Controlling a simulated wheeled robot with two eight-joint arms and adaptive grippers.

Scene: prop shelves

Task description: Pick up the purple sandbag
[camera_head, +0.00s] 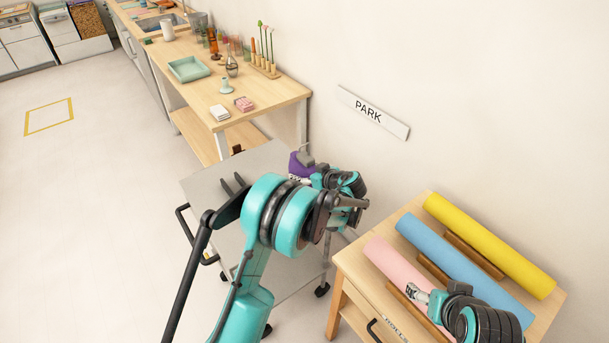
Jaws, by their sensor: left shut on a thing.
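The purple sandbag (297,168) shows at the far edge of the grey metal cart (215,188), near the wall. It has a dark grey part on top. My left gripper (312,179) reaches it from the right and is shut on it. The teal wrist and fingers hide the bag's right side. I cannot tell whether the bag rests on the cart or is just above it. My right gripper (417,294) is at the bottom right, over the pink roll. Its fingers are too small to tell open from shut.
A wooden table with pink (393,268), blue (450,262) and yellow (490,244) rolls stands at the right. A wooden workbench (272,96) with a green tray (188,69) and glassware is behind the cart. A PARK sign (372,112) is on the wall. Floor at left is clear.

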